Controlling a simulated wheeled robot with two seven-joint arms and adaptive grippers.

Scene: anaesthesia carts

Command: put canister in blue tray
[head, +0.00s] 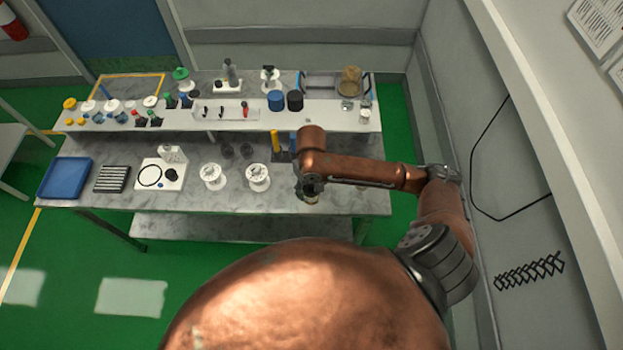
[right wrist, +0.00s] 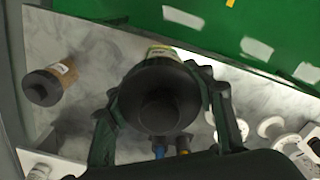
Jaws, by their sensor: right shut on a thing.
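The blue tray (head: 67,178) lies flat at the left end of the lower worktop in the head view, and no object shows in it. My right gripper (head: 310,190) is over the right part of this worktop, far to the right of the tray. In the right wrist view, my right gripper (right wrist: 163,85) is shut on a canister (right wrist: 158,95) with a wide black top and a pale yellow-green band. In the head view, my gripper mostly hides the canister; only a small pale part (head: 311,199) shows below. I cannot tell whether it touches the worktop. My left gripper is not in view.
Between gripper and tray stand two white spools (head: 258,178), a white board with a black ring (head: 160,175) and a striped dark rack (head: 112,179). A raised shelf (head: 220,122) behind holds several bottles and jars. A brown jar (right wrist: 47,84) shows in the wrist view.

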